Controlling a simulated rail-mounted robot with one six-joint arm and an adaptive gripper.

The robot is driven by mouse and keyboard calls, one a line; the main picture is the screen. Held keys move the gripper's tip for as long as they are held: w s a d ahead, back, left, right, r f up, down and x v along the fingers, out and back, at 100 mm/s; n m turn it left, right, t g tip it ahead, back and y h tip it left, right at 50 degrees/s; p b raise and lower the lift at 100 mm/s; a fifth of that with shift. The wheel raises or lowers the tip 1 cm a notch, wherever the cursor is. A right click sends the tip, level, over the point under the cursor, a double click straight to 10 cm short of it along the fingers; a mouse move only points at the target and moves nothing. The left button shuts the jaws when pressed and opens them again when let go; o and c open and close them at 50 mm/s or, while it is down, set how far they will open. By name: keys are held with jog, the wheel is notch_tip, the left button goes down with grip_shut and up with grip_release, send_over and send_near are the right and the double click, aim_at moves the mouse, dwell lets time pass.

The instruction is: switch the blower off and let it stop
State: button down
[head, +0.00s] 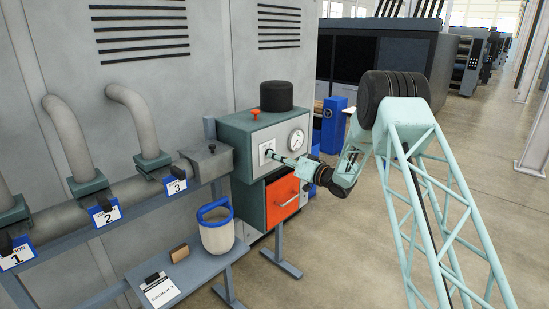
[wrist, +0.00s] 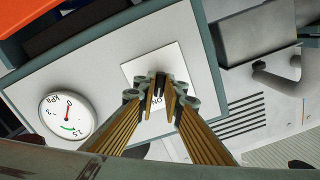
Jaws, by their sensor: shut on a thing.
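The blower (head: 240,133) is a teal box with a light grey front, a black cylinder (head: 276,96) on top and an orange-red front door (head: 282,198) below. A white switch plate (wrist: 137,68) on its front carries the letters ON, seen upside down. My gripper (wrist: 160,88) is at this plate, its fingers closed around the small dark switch handle, which they mostly hide. In the head view my gripper (head: 272,156) reaches the plate from the right. The handle's exact angle cannot be told.
A grey pipe (head: 125,197) with tags 1, 2 and 3 runs along the left. A cream bucket with a blue handle (head: 217,231) and a card (head: 160,290) are on the low shelf. An orange-red knob (head: 255,113) tops the blower. Open floor lies right.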

jog(key=shift+n+b, duration=0.6)
jog(key=shift+b, duration=0.2)
jog(key=shift+w+d+n+b, duration=0.1)
jog(key=shift+n+b, duration=2.55)
jog(key=shift+b, duration=0.15)
jog(key=shift+w+d+n+b, duration=0.1)
jog(key=shift+n+b, duration=2.55)
jog(key=shift+b, duration=0.15)
jog(key=c, duration=2.7)
grip_release()
